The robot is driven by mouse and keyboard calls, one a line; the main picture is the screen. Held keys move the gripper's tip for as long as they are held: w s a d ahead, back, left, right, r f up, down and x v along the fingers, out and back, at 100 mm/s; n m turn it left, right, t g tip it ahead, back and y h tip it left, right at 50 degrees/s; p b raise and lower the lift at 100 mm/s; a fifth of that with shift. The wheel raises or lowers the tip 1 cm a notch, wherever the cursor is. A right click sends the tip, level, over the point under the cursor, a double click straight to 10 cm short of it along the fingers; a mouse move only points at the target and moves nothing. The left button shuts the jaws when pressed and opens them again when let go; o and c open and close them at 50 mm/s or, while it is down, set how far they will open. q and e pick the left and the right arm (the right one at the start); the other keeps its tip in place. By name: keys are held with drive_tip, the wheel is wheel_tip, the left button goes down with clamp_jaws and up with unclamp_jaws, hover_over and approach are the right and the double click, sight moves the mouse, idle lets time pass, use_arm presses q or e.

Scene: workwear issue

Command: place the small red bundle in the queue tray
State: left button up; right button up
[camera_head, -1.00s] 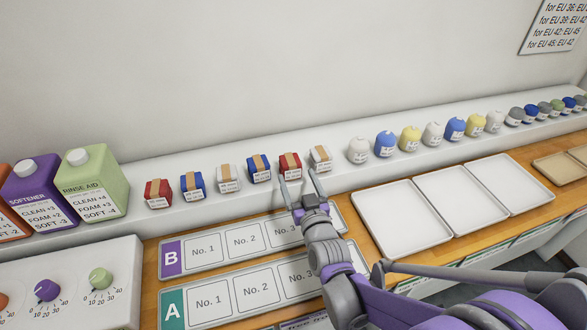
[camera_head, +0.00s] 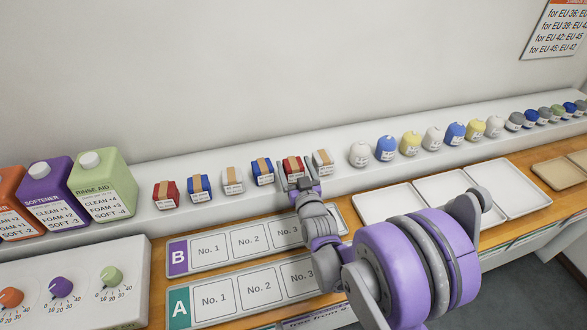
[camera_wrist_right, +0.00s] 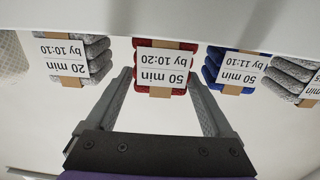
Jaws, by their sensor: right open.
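Two red bundles with tan bands and white labels sit on the white ledge: one at the left end of the bundle row (camera_head: 166,194), the other farther right (camera_head: 292,164). Their sizes look alike. My right gripper (camera_head: 296,180) is open at the farther-right red bundle. Numbered trays B (camera_head: 212,268) and A (camera_head: 235,285) lie on the wooden counter; which is the queue tray I cannot tell. My left gripper is out of view.
Blue bundles (camera_head: 262,172) and grey bundles (camera_head: 322,162) flank the red one closely. Rounded pouches (camera_head: 410,145) continue along the ledge. Empty white trays (camera_head: 440,187) lie at right, partly hidden by my arm. Bottles (camera_head: 105,185) and a dial panel (camera_head: 125,258) stand at left.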

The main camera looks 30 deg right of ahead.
drive_tip(key=shift+w+d, duration=0.15)
drive_tip(key=shift+w, duration=0.5)
drive_tip(key=shift+s, duration=0.1)
